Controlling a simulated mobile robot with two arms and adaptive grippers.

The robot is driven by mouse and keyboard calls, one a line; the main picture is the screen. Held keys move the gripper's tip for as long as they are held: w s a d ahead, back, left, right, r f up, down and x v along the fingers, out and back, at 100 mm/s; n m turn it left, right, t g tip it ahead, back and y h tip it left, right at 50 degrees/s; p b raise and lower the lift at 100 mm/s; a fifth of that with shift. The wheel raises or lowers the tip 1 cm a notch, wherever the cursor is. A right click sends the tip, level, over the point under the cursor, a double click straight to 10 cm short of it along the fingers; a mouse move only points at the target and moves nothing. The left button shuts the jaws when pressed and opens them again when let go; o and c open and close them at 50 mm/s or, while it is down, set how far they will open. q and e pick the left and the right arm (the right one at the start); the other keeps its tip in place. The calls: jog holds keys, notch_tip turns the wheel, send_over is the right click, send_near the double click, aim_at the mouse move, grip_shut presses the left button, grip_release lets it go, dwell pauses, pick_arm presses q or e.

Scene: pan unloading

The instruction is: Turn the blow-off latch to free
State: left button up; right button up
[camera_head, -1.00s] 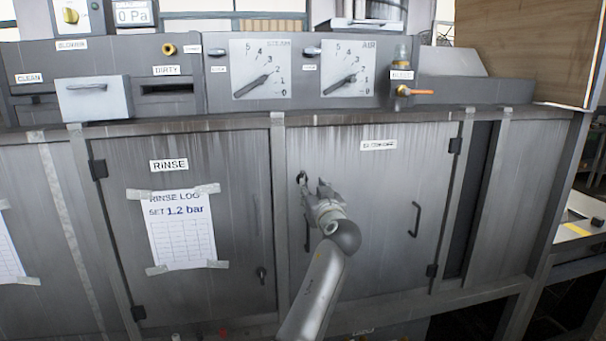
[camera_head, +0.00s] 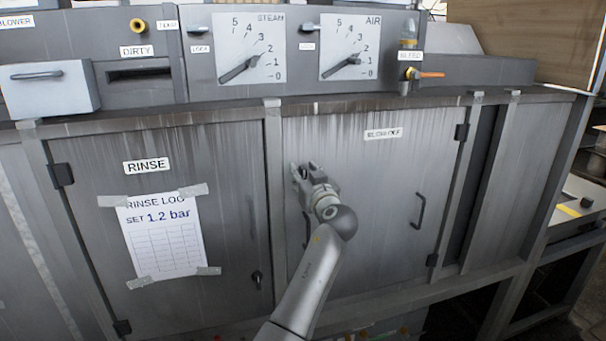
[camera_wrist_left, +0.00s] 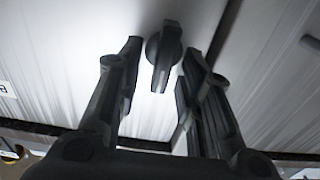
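The blow-off latch (camera_wrist_left: 163,58) is a dark knob with a raised bar on the grey blow-off door (camera_head: 375,230). In the left wrist view its bar runs nearly up and down the picture, between my left gripper's fingers. My left gripper (camera_wrist_left: 160,75) is open, with a finger on each side of the latch and visible gaps to both. In the head view my left gripper (camera_head: 307,172) is at the door's upper left edge and mostly hides the latch. The door is closed and its label (camera_head: 383,133) is blurred. My right gripper is not in view.
The closed rinse door (camera_head: 225,190) at left has its own dark latch (camera_head: 257,279) and a taped log sheet (camera_head: 165,240). A black handle (camera_head: 418,211) stands out at the blow-off door's right. Gauges and an orange bleed lever (camera_head: 428,74) are above the counter.

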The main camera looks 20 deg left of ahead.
pick_arm(q)
jog(key=shift+s+d, duration=0.1)
jog(key=c, duration=0.3)
grip_shut()
